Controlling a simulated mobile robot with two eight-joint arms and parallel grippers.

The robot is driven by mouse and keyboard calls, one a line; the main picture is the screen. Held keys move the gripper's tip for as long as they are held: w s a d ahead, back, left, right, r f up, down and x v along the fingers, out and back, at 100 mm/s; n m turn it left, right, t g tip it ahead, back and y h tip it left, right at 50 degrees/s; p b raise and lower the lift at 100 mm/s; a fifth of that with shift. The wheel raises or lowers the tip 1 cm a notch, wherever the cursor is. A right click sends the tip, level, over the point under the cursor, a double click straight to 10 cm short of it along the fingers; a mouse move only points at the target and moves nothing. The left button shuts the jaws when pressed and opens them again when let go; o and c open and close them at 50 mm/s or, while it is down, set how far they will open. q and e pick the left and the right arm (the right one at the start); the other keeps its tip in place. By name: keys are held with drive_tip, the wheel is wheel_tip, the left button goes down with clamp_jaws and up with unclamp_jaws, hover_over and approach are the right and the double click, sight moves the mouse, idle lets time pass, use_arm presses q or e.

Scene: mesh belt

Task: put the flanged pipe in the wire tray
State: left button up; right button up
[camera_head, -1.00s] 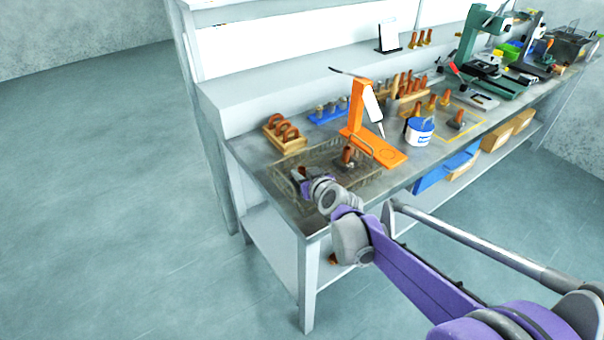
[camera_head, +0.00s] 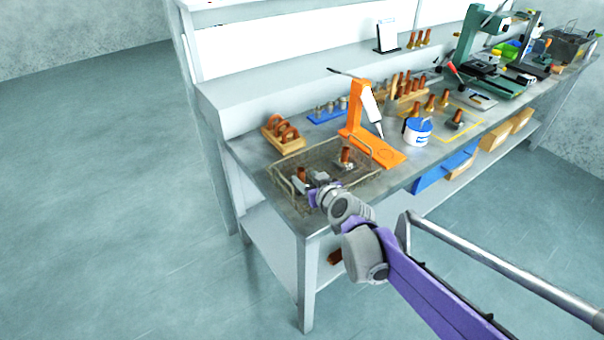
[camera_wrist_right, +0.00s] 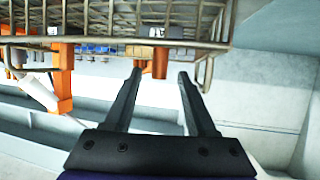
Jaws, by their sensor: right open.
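The wire tray (camera_head: 357,143) sits on the near left end of the bench and also shows along the top of the right wrist view (camera_wrist_right: 95,12). A copper-brown flanged pipe (camera_head: 301,174) stands in its near left part, and another flanged pipe (camera_head: 346,156) stands farther right in it. My right gripper (camera_head: 314,182) is just right of the nearer pipe at the tray's near side. In the right wrist view its two fingers (camera_wrist_right: 160,75) are apart, with a brown pipe (camera_wrist_right: 160,62) seen beyond and between the tips. Nothing is visibly held. My left gripper is out of view.
An orange stand (camera_head: 354,110) and a white-blue tub (camera_head: 417,132) stand right of the tray. A wooden rack of brown rings (camera_head: 285,137) is behind it. More flanged pipes (camera_head: 457,118) stand in a yellow outline. A brown piece (camera_head: 334,256) shows below the bench top.

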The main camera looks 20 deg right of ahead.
drive_tip(key=v, duration=0.7)
drive_tip(key=shift+s+a+f+p, duration=0.15)
drive_tip(key=shift+s+a+p, duration=0.05)
drive_tip(key=shift+s+p, duration=0.25)
drive_tip(key=s+f+m+g+h, duration=0.1)
drive_tip(key=s+f+g, duration=0.3)
drive_tip(key=s, duration=0.8)
drive_tip(key=s+f+g+h, duration=0.1)
drive_tip(key=s+f+g, duration=0.3)
drive_tip(key=s+f, duration=0.5)
drive_tip(key=s, duration=0.4)
drive_tip(key=shift+s+m, duration=0.15)
drive_tip(key=shift+m, duration=0.25)
drive_tip(key=shift+d, duration=0.1)
